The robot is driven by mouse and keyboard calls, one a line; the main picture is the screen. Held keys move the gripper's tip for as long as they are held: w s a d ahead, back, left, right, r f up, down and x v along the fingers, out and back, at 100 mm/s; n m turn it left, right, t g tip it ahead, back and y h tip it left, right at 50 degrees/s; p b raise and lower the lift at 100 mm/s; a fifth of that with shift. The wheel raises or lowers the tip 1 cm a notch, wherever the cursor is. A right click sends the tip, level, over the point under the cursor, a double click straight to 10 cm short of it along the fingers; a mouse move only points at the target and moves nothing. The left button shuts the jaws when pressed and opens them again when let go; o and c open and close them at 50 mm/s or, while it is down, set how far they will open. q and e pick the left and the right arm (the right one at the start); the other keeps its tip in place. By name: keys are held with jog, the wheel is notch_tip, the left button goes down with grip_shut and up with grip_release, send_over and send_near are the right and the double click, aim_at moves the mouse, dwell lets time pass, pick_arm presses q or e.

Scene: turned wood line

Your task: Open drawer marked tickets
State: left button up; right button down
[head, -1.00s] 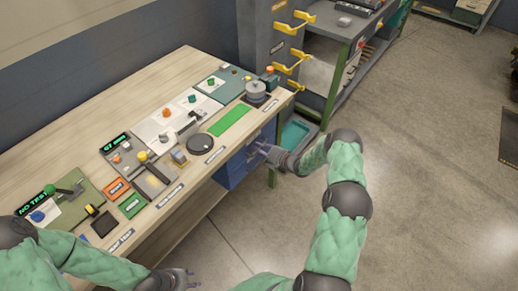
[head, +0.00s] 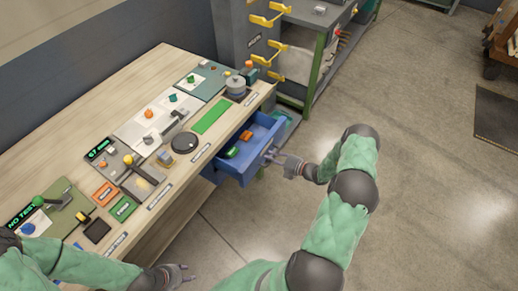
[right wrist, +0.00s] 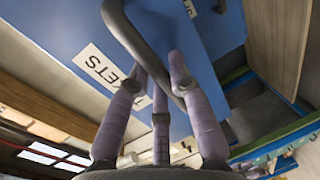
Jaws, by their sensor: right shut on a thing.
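The blue drawer (head: 236,169) under the bench stands pulled out in the head view, showing its inside. In the right wrist view its blue front (right wrist: 70,35) carries a white label (right wrist: 100,67) with the letters "ETS" readable; the rest is hidden. My right gripper (head: 272,156) is at the drawer front. In the right wrist view its fingers (right wrist: 157,82) are shut around the grey bar handle (right wrist: 135,40). My left gripper (head: 187,272) is empty, with its fingers apart, beyond the bench's front edge at the bottom of the head view.
A green item (head: 232,152) and an orange item (head: 246,135) lie in the drawer. The wooden bench top (head: 120,85) holds switches, knobs and coloured plates. A grey cabinet with yellow handles (head: 268,48) stands behind. The floor (head: 430,190) right of my right arm is clear.

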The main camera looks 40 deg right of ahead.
jog(key=f+v, duration=0.1)
jog(key=v, duration=0.5)
jog(key=shift+s+d, duration=0.2)
jog(key=shift+s, duration=0.3)
jog(key=shift+f, duration=0.15)
jog(key=c, duration=1.1)
grip_release()
jog(key=v, duration=1.2)
